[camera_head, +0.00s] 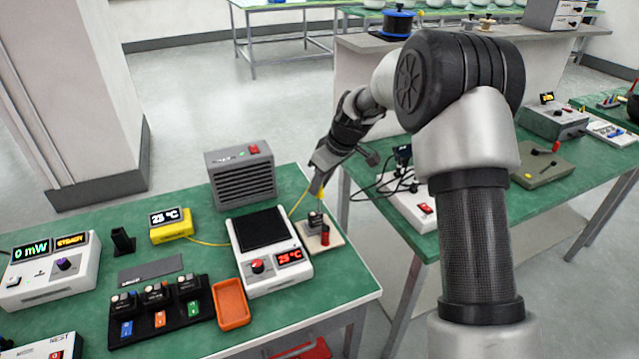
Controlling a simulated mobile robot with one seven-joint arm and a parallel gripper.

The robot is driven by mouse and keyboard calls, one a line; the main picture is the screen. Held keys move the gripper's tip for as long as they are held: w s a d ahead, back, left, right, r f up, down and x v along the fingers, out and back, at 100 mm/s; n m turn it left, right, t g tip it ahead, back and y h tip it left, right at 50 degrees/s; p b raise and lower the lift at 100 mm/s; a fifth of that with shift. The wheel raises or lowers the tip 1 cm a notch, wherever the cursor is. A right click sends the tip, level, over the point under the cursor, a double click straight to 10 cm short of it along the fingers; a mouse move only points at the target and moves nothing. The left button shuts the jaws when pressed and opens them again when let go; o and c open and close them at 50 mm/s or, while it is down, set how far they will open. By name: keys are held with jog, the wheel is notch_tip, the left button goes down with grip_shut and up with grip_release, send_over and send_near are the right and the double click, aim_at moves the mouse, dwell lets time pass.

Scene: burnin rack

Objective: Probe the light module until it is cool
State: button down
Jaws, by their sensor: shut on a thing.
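My gripper (319,184) is shut on a thin yellow probe (321,194), tip down, above a small dark module (316,219) on a pale board (331,243) at the table's right edge. I cannot tell whether the tip touches the module. A red part stands on the same board. A yellow cable runs from the probe toward the yellow thermometer (172,232), whose screen seems to read 25 °C. Several similar small modules (157,293) sit in a black holder (183,318) with blue, orange and green tags.
A white hot plate (272,281) with a red display near 25 °C stands left of the board. A grey vented box (241,176) is behind it. An orange tray (231,304) and a meter (50,270) reading 0 mW are on the table.

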jog(key=shift+r+p, duration=1.9)
jog(key=shift+r, duration=1.55)
